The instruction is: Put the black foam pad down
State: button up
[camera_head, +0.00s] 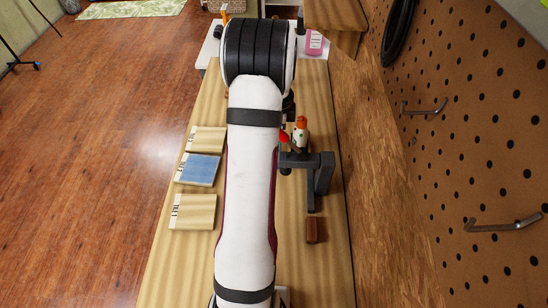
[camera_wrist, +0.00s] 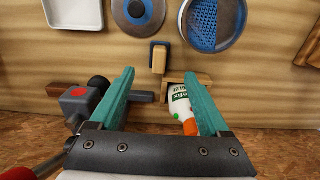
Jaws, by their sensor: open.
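I cannot make out a black foam pad for certain in either view. My gripper (camera_wrist: 160,75) shows in the wrist view with its two teal fingers spread apart and nothing held between them. Beyond the fingertips, between them in the picture, is a small tan block with a dark side (camera_wrist: 159,57). A white glue bottle (camera_wrist: 180,101) with an orange cap shows by the right finger, partly covered by it. In the head view my white arm covers the middle of the bench, and the gripper is hidden.
On the bench (camera_head: 160,283), two tan boards and a blue panel (camera_head: 198,169) lie left of my arm. A dark grey stand (camera_head: 318,172) and a brown block (camera_head: 316,230) are right. The pegboard (camera_head: 470,130) has protruding hooks. A pan (camera_wrist: 212,22) shows in the wrist view.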

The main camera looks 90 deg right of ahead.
notch_tip(320, 180, down, 8)
jog(key=shift+r, duration=0.2)
grip_shut()
